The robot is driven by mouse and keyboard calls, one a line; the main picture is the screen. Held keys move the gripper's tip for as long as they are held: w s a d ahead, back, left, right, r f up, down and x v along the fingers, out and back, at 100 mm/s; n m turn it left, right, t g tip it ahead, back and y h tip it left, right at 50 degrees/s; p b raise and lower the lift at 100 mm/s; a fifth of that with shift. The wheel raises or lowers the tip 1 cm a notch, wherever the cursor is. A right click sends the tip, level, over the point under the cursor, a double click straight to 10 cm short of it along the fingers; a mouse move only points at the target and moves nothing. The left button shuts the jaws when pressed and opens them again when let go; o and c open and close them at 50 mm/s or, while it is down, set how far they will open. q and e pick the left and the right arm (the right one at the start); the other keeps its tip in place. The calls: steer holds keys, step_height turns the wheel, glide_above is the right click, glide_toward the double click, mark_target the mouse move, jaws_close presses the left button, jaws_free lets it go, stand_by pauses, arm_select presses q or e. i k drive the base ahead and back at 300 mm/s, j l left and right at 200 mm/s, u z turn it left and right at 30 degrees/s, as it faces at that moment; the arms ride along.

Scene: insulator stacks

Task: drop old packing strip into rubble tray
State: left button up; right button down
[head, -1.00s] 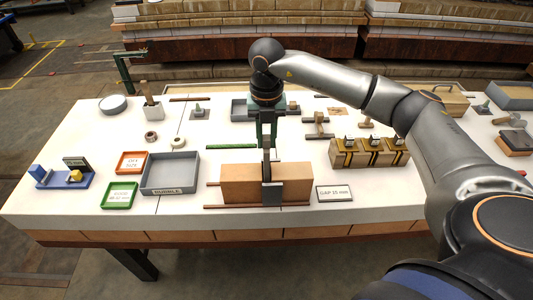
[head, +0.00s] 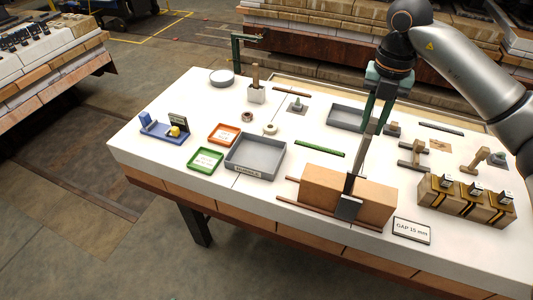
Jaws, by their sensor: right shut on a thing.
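My right gripper (head: 371,126) is above the tan block (head: 322,187) at the front of the table, fingers pointing down. It is shut on a long dark strip (head: 358,160), which hangs down to the block's middle. Whether the strip's lower end is touching the block is unclear. A small grey plate (head: 348,207) sits at the block's front face, below the strip. The grey rubble tray (head: 257,137), labelled on its front, stands left of the block and looks empty. My left gripper is not in view.
Green tray (head: 205,159) and orange tray (head: 223,133) lie left of the rubble tray. A green strip (head: 320,148) lies between tray and gripper. Brown rods flank the block. A gap sign (head: 412,230) and strapped blocks (head: 466,200) are at right.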

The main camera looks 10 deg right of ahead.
mark_target(262, 158)
steer(key=i+j, duration=0.8)
steer(key=i, duration=0.15)
